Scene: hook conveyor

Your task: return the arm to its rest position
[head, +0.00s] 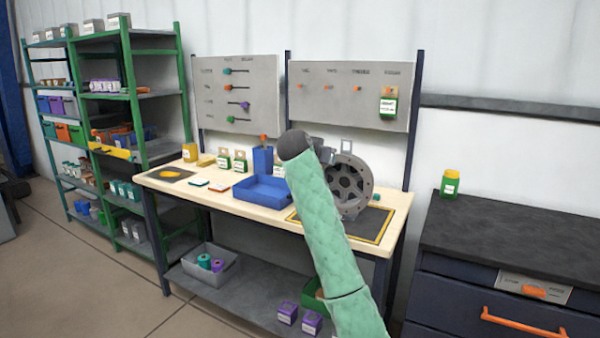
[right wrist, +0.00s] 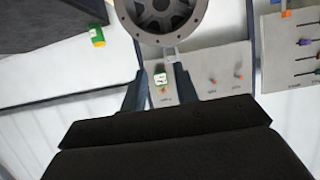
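My right arm in its green padded sleeve (head: 328,235) rises from the bottom of the head view over the front of the workbench (head: 225,202). Its dark end joint (head: 294,145) is in front of the bench's back area. In the head view my right gripper is mostly hidden behind the arm. In the right wrist view my right gripper (right wrist: 160,72) has its two dark fingers apart. My left gripper is not in view.
A grey round housing (head: 350,187) stands on the bench close to the arm, also large in the right wrist view (right wrist: 168,18). A blue tray (head: 262,190) is left of the arm. Pegboards (head: 345,75) rise behind. A dark cabinet (head: 520,235) stands right, a green shelf (head: 128,100) left.

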